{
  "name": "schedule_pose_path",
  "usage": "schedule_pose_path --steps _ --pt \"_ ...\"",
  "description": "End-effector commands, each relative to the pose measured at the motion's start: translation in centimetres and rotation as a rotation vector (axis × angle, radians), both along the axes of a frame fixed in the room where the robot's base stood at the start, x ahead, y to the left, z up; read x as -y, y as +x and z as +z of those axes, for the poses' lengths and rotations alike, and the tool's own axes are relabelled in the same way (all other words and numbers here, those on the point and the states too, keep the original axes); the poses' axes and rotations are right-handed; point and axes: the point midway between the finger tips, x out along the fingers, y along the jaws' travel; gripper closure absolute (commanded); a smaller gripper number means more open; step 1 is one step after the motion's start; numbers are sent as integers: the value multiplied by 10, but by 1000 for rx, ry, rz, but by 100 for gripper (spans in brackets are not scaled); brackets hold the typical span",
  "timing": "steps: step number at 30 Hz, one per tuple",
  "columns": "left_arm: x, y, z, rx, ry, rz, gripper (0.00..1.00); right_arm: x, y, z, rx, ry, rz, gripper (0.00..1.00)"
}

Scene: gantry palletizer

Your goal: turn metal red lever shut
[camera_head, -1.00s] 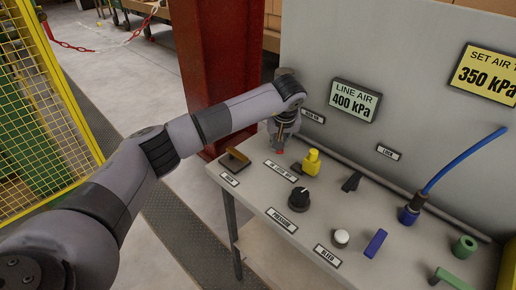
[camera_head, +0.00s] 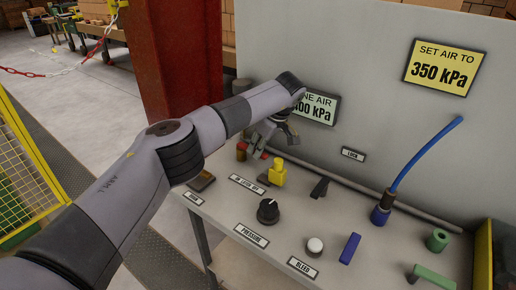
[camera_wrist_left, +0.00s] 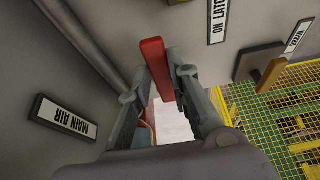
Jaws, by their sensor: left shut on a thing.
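The metal red lever (camera_wrist_left: 158,68) shows in the left wrist view as a flat red bar between the two grey fingers. My left gripper (camera_wrist_left: 162,88) is shut on it. In the head view my left gripper (camera_head: 268,142) is low over the back left of the grey bench, under the LINE AIR 400 kPa sign. Only a small bit of red shows by the fingertips there. The gripper hides most of the lever and its mount. My right gripper is in neither view.
A yellow valve block (camera_head: 277,173), a black PRESSURE knob (camera_head: 268,212), a white BLEED button (camera_head: 315,245) and a black lever (camera_head: 320,187) stand on the bench. A blue hose (camera_head: 425,155) rises at the right. A red column (camera_head: 178,70) stands behind the arm.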

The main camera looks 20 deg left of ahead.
Motion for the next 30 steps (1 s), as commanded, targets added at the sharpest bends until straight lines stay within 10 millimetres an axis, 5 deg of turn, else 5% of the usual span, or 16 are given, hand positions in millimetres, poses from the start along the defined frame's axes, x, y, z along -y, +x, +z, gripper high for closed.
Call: schedule_pose_path --steps 19,20,30 --pt "0 1 1 4 -3 46 100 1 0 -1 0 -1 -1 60" --pt "0 1 1 4 -3 46 80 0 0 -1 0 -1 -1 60" --pt "0 1 0 2 -2 45 62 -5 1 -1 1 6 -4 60"
